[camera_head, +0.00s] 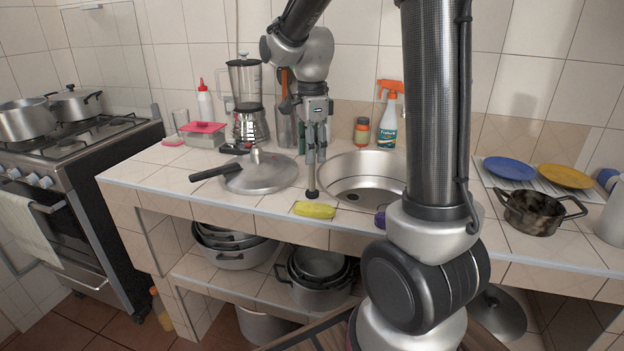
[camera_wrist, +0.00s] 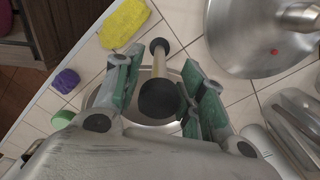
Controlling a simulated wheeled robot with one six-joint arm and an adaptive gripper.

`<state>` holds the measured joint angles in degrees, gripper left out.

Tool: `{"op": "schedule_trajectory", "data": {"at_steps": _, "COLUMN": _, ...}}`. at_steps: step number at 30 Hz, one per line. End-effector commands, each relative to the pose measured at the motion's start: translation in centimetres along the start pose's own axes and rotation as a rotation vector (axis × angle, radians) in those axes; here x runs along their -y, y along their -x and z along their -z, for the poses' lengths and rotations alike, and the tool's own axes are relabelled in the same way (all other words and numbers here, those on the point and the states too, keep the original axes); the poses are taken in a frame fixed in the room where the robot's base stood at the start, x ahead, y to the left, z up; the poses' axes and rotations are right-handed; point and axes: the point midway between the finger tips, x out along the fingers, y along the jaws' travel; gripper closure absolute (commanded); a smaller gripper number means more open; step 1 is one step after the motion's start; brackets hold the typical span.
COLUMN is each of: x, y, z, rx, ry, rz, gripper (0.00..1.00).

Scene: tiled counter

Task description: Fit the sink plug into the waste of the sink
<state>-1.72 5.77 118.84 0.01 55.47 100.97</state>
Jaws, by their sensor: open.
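A slim upright rod with a dark foot (camera_head: 312,192), which appears to be the sink plug, stands on the counter left of the sink. In the wrist view it shows as a brass-coloured rod with a round black knob (camera_wrist: 160,100) near me and a black far end. My gripper (camera_head: 316,150) points down over it, and it also shows in the wrist view (camera_wrist: 162,88). The fingers are open on either side of the knob, with no clear grip on it. The round steel sink (camera_head: 378,163) is to the right; its dark waste (camera_head: 348,197) shows inside.
A yellow sponge (camera_head: 315,210) lies just in front of the rod. A pressure-cooker lid (camera_head: 262,175) is on the left. A purple item (camera_head: 380,219) lies at the sink's front edge. A spray bottle (camera_head: 388,115) and a jar (camera_head: 361,131) stand behind.

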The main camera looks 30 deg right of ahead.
Motion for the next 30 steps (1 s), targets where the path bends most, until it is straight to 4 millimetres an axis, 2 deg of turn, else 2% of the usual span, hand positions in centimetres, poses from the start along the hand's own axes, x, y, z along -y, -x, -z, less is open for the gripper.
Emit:
{"op": "schedule_trajectory", "data": {"at_steps": 4, "x": 0.0, "y": -1.8, "z": 0.0, "rx": 0.0, "ry": 0.001, "rz": -0.001, "gripper": 0.6}}
{"op": "schedule_trajectory", "data": {"at_steps": 11, "x": 0.0, "y": -2.1, "z": 0.0, "rx": 0.0, "ry": 0.001, "rz": 0.002, "gripper": 0.6}}
{"op": "schedule_trajectory", "data": {"at_steps": 12, "x": 0.0, "y": -2.1, "z": 0.0, "rx": 0.0, "ry": 0.001, "rz": 0.002, "gripper": 0.62}}
{"op": "schedule_trajectory", "data": {"at_steps": 14, "x": 0.0, "y": -2.1, "z": 0.0, "rx": 0.0, "ry": 0.001, "rz": 0.002, "gripper": 0.72}}
{"op": "schedule_trajectory", "data": {"at_steps": 18, "x": 0.0, "y": -2.0, "z": 0.0, "rx": 0.0, "ry": 0.001, "rz": 0.002, "gripper": 0.98}}
{"op": "schedule_trajectory", "data": {"at_steps": 30, "x": 0.0, "y": -1.9, "z": 0.0, "rx": 0.0, "ry": 0.001, "rz": 0.002, "gripper": 1.0}}
